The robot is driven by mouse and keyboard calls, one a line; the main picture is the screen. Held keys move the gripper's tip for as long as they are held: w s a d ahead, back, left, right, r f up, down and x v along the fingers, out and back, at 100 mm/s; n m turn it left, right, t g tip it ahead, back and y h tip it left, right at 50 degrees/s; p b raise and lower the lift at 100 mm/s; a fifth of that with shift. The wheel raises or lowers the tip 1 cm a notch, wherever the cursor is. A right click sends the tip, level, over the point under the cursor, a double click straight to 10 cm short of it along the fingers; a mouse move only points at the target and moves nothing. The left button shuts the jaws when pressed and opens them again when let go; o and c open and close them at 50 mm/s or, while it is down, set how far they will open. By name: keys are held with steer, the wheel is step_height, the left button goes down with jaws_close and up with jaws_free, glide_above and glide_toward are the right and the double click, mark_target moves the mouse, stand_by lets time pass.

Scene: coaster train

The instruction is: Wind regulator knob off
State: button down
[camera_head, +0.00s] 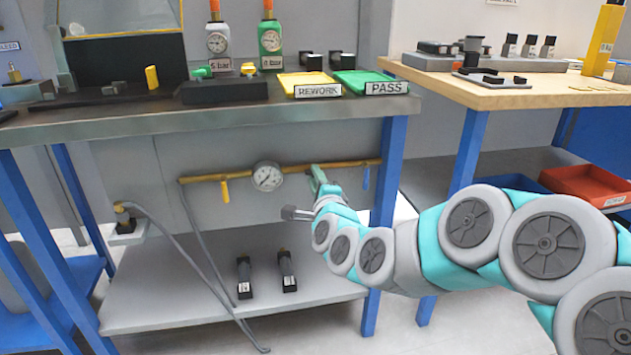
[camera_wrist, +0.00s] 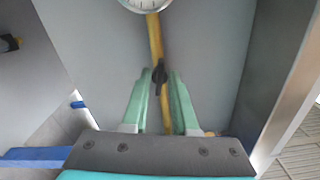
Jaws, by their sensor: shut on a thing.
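A brass-yellow pipe (camera_head: 205,178) runs under the bench top with a round white gauge (camera_head: 267,176) on it. My gripper (camera_head: 317,172) is at this pipe, right of the gauge. In the wrist view a small black knob (camera_wrist: 159,77) sits on the pipe (camera_wrist: 154,38), below the gauge (camera_wrist: 146,3). In the head view my gripper hides the knob. The knob's turn position cannot be told.
A blue bench leg (camera_head: 388,170) stands close on the right. Grey hoses (camera_head: 190,250) hang at left.

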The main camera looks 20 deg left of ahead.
steer(key=shift+w+d+f+n+b, duration=0.1)
steer(key=shift+n+b, duration=1.1)
steer(key=shift+n, duration=3.55)
steer(key=shift+d+f+n+b, duration=0.1)
steer(key=shift+n+b, duration=1.15)
steer(key=shift+n, duration=3.45)
steer(key=shift+w+d+f+n+b, duration=0.1)
steer(key=shift+n+b, duration=1.1)
steer(key=shift+n, duration=3.55)
steer(key=shift+s+r, duration=0.1)
steer(key=shift+r, duration=0.05)
steer(key=c, duration=0.7)
jaws_free()
